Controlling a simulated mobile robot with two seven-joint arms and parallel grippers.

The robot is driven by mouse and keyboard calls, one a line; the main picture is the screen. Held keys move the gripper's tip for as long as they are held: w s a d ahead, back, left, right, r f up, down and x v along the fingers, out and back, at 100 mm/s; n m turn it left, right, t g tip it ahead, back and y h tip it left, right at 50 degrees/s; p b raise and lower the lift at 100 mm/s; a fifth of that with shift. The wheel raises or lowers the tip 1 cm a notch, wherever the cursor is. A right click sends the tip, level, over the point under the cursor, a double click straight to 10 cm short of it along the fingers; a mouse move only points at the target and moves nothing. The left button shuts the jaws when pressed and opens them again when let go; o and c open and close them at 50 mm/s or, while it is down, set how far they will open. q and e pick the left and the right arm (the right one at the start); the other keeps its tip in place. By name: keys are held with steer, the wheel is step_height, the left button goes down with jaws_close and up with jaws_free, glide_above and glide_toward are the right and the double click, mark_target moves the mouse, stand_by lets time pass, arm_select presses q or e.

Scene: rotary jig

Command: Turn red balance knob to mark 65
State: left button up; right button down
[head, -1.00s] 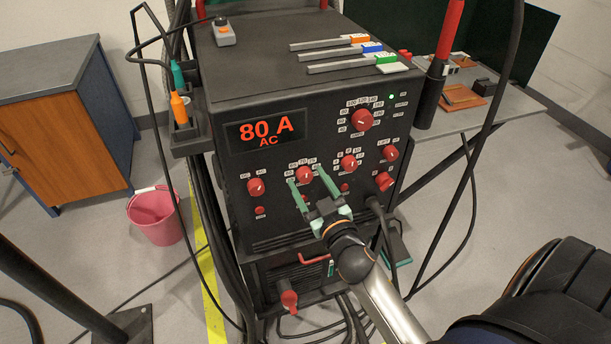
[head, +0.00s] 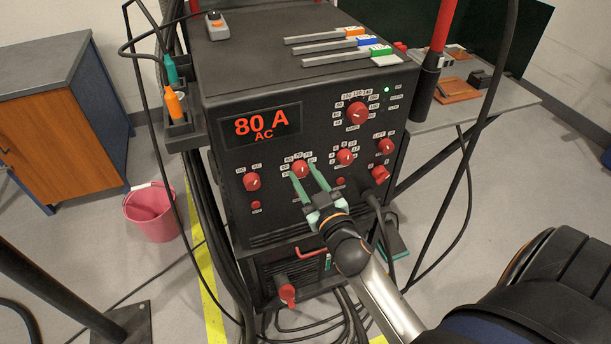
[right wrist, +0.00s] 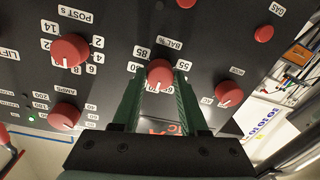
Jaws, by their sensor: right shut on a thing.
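The red balance knob (head: 300,169) is on the front panel of the black welding machine, below the display reading 80 A AC. In the right wrist view the knob (right wrist: 159,73) sits under the label BAL %, with a ring of number labels around it. Its white pointer line is on the side toward the 70 label; the exact reading is too small to tell. My right gripper (head: 303,174) is shut on this knob, one green finger on each side, as the right wrist view (right wrist: 159,80) also shows. My left gripper is not in view.
Other red knobs flank it: one at left (head: 252,182), one at right (head: 345,157) and a larger one above (head: 357,113). A small red button (head: 340,181) is close to the right finger. A black cable (head: 376,205) plugs in at lower right. A pink bucket (head: 150,212) stands on the floor.

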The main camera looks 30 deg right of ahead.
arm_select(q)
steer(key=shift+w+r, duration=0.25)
arm_select(e)
steer(key=shift+r+n+p, duration=0.15)
steer(key=shift+n+p, duration=0.35)
steer(key=shift+n, duration=0.4)
steer(key=n+p, duration=0.1)
steer(key=n, duration=0.3)
steer(key=shift+n+g+p, duration=0.3)
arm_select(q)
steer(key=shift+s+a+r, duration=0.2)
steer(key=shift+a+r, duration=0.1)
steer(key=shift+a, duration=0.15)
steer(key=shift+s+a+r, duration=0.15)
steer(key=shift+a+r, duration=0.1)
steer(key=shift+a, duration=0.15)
arm_select(e)
steer(key=shift+n, duration=0.6)
steer(key=shift+c, duration=2.2)
jaws_free()
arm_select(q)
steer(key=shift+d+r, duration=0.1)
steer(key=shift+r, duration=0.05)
